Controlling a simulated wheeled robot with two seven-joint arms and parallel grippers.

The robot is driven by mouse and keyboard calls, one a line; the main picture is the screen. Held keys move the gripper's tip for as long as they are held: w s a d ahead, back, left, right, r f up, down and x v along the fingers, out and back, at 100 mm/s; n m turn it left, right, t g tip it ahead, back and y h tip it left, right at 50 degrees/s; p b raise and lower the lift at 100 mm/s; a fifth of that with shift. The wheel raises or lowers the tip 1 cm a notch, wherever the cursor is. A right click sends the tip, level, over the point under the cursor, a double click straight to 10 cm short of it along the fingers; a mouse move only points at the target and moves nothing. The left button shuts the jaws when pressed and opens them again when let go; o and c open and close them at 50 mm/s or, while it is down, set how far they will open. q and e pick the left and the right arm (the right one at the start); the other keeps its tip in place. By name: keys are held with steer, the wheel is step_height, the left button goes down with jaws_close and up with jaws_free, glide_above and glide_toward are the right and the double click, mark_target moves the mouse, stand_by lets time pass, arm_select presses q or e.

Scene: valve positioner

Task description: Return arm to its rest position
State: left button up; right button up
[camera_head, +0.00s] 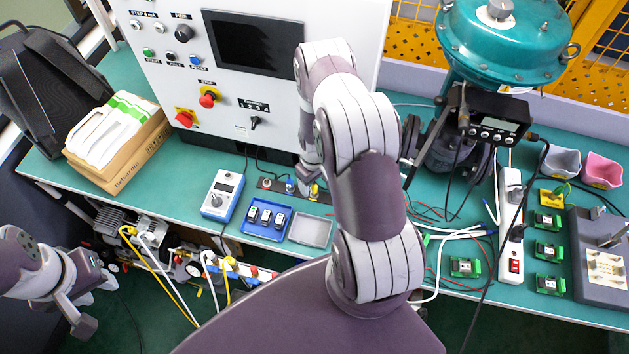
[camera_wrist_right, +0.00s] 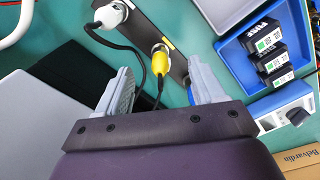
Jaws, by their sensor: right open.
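My right arm reaches forward across the middle of the head view, and its gripper (camera_head: 308,185) hangs low over the bench in front of the control cabinet, partly hidden by the arm. In the right wrist view the right gripper (camera_wrist_right: 160,92) is open, with its two grey fingers apart and nothing held. A yellow plug (camera_wrist_right: 160,58) with a black cable stands in a dark connector strip (camera_wrist_right: 150,28) just beyond the fingers, between them in the picture. My left gripper (camera_head: 92,305) is at the lower left, beyond the bench's front edge, open and empty.
The control cabinet (camera_head: 350,20) stands behind the right arm. A teal actuator (camera_head: 500,45), power strip (camera_head: 511,225) and loose cables are at right. Open floor lies before the bench.

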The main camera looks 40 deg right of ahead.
step_height(320, 180, up, 6)
steer(key=p, duration=0.3)
steer(key=shift+f+p, duration=0.15)
steer(key=shift+p, duration=0.15)
